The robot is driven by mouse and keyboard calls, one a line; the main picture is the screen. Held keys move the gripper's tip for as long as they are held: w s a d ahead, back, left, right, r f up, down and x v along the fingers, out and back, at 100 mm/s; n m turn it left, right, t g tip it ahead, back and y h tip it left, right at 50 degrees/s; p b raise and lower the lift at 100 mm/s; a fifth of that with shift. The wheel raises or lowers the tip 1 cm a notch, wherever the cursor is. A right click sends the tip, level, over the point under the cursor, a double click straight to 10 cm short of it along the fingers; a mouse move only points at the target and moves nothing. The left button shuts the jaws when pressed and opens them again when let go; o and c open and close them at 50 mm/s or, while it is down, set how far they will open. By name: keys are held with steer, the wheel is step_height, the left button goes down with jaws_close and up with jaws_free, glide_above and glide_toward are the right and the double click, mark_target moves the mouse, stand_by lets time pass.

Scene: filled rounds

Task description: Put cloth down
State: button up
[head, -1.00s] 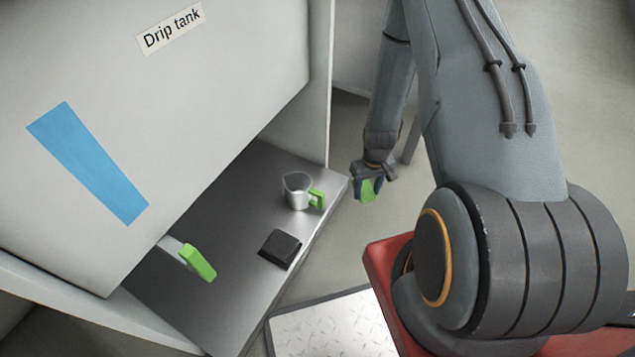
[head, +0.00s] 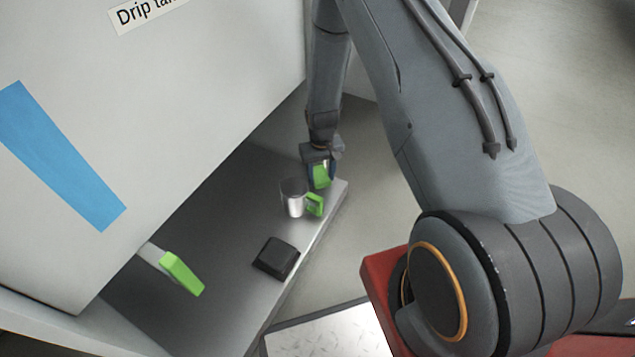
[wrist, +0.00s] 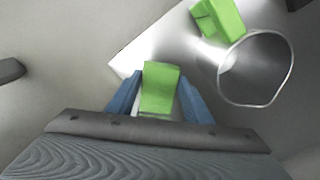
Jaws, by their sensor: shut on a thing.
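My gripper (head: 320,172) is over the far right end of the metal shelf (head: 205,255), just behind the metal cup. It is shut on a green, block-like piece (head: 320,177), the cloth. In the wrist view the cloth (wrist: 160,88) sits between the blue fingertips of my gripper (wrist: 160,95), with a pale part at its near end. No folds show, and the rest of it is hidden. I cannot tell whether it touches the shelf.
The metal cup (head: 293,203) with a green handle (head: 315,204) stands close to the gripper; it also shows in the wrist view (wrist: 256,70). A black block (head: 276,258) lies nearer. A green-handled tap (head: 182,273) juts from the white tank (head: 200,90). Bare shelf lies between.

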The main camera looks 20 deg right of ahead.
mark_target(318, 176)
steer(key=shift+w+a, duration=0.2)
steer(key=shift+w, duration=0.05)
steer(key=shift+w+a+f+b, duration=0.1)
steer(key=shift+a+f+b, duration=0.05)
steer(key=shift+f+b, duration=0.6)
steer(key=shift+w+a+f+b, duration=0.1)
steer(key=shift+f+b, duration=0.35)
steer(key=shift+f, duration=0.5)
steer(key=shift+f, duration=0.15)
steer(key=o, duration=1)
step_height(318, 176, up, 12)
steer(key=p, duration=0.5)
